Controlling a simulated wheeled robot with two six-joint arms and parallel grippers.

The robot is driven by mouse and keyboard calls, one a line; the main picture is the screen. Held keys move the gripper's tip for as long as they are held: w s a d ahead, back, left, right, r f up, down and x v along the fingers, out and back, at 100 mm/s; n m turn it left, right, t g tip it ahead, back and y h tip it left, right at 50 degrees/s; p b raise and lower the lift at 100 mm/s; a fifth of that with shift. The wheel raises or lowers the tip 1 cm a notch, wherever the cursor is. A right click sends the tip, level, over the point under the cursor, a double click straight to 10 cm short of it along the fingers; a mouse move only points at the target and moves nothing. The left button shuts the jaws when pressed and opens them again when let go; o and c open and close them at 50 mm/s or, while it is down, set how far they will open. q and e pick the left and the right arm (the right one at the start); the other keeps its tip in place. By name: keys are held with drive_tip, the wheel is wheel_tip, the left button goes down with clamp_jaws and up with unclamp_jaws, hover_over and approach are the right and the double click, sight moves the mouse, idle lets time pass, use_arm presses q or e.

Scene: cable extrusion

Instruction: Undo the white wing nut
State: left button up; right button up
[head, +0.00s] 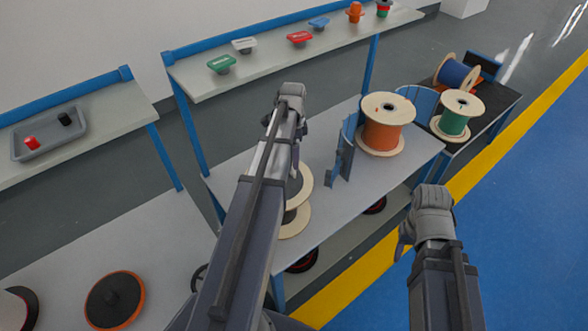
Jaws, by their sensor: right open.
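The white wing nut (244,45) is on the raised shelf (270,58) at the back, between a green one (222,64) and a red one (299,38). Its details are too small to make out. My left gripper (288,122) is in front of and below the shelf, over the bench and apart from the nut; its fingers are mostly hidden by its own arm. My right gripper (404,238) is open and empty, at the right, beyond the bench's front edge and far from the nut.
A blue wing nut (319,23) and an orange part (355,11) stand further along the shelf. An orange spool (383,124) stands on the bench (240,165). A grey tray (50,133) is at the left. Blue posts carry the shelf. The floor at the right is clear.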

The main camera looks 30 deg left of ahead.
sight(294, 172)
use_arm(q)
wheel_tip(294, 172, down, 7)
drive_tip(key=b, duration=0.6)
drive_tip(key=shift+s+d+r, duration=0.15)
drive_tip(key=shift+c, duration=0.3)
drive_tip(key=c, duration=1.3)
